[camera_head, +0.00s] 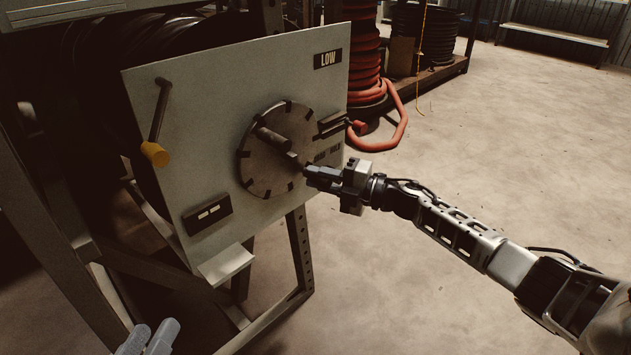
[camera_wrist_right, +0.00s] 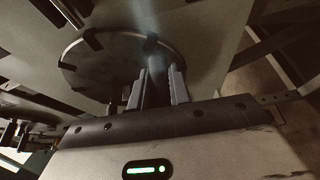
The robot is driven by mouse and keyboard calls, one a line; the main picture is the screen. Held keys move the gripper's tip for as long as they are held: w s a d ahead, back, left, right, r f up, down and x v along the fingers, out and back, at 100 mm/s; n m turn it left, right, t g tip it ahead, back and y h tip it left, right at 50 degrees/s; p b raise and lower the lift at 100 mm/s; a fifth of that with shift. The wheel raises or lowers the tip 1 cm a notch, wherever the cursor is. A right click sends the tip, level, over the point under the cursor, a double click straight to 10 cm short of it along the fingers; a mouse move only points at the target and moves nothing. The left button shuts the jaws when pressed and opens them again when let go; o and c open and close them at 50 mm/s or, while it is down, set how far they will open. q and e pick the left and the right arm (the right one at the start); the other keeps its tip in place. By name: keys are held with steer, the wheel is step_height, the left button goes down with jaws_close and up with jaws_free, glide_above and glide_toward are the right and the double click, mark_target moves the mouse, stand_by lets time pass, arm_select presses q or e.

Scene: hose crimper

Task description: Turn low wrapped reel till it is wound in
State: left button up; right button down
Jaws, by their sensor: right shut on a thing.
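The low reel carries a white plate (camera_head: 190,100) with a dark LOW label (camera_head: 328,59). Dark hose (camera_head: 120,45) shows behind the plate. A round grey disc (camera_head: 262,175) with dark tabs around its rim sits on the plate, and a short cylinder (camera_head: 272,138) sticks out of it. The disc also shows in the right wrist view (camera_wrist_right: 90,65). My right gripper (camera_head: 308,172) is in front of the disc's lower right part, shut on a dark handle (camera_wrist_right: 154,92) standing out from it. My left gripper (camera_head: 152,335) shows only its finger ends at the bottom edge, away from the reel.
A lever with a yellow knob (camera_head: 155,153) hangs at the plate's upper left. A dark slotted block (camera_head: 208,215) and a small ledge (camera_head: 226,263) sit lower down. A metal frame (camera_head: 300,250) stands underneath. Orange hose (camera_head: 365,50) is coiled behind. The floor at right is clear.

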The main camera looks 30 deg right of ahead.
arm_select(q)
steer(key=shift+f, duration=0.2)
arm_select(e)
steer(key=shift+w+d+r+n, duration=0.1)
steer(key=shift+d+r+n, duration=0.05)
steer(key=shift+d+n, duration=0.15)
steer(key=c, duration=1.3)
jaws_free()
arm_select(q)
steer(key=shift+r, duration=0.2)
arm_select(e)
steer(key=shift+a, duration=0.1)
steer(key=shift+s+d, duration=0.3)
steer(key=shift+s, duration=0.15)
arm_select(q)
steer(key=shift+a+f+m+g+y+p, duration=0.3)
steer(key=shift+f+m+p, duration=0.1)
steer(key=shift+p, duration=0.55)
steer(key=shift+a+f+m+g+y+p, duration=0.2)
steer(key=shift+f+m+y+p, duration=0.15)
steer(key=shift+p, duration=0.55)
arm_select(e)
steer(key=v, duration=1.5)
steer(key=shift+r, duration=0.3)
steer(key=shift+w, duration=0.1)
